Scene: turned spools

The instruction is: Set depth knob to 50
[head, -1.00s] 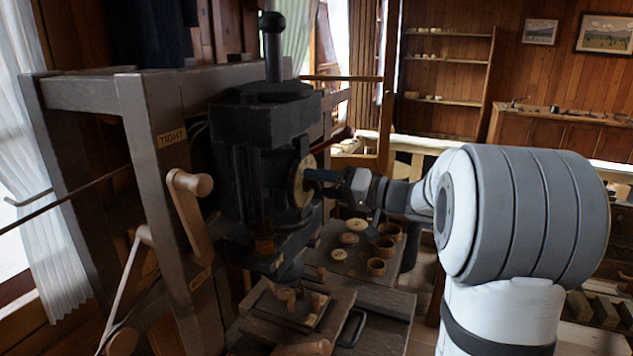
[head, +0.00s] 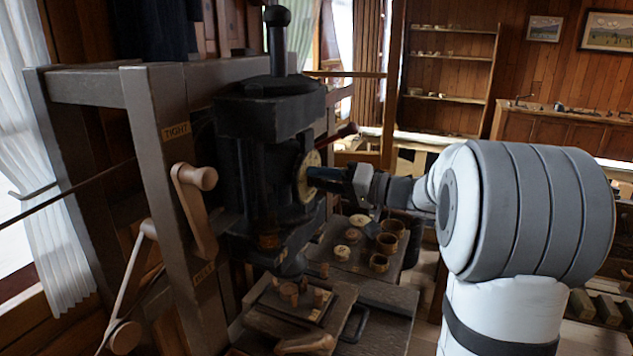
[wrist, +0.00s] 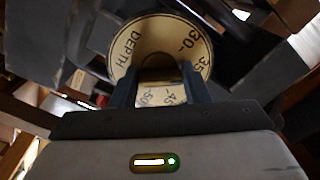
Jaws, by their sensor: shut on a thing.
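The depth knob is a round cream dial (wrist: 123,48) marked DEPTH, with 30, 35, 45 and 50 around its rim. In the head view the dial (head: 303,180) shows edge-on at the right side of the black machine head. My gripper (wrist: 160,88) has its two blue fingers at the dial, one on each side of the knob's middle grip, and is shut on it. The 45 and 50 marks show low between the fingers. My gripper (head: 322,174) reaches in from the right. The fingers hide part of the dial, and no clear pointer mark shows.
A wooden crank handle (head: 195,205) is on the frame post, near a TIGHT label (head: 176,131). Several small turned wooden pieces stand on the bench below the gripper, including a round cup (head: 379,262). A black lever with a ball top (head: 277,35) rises above the machine.

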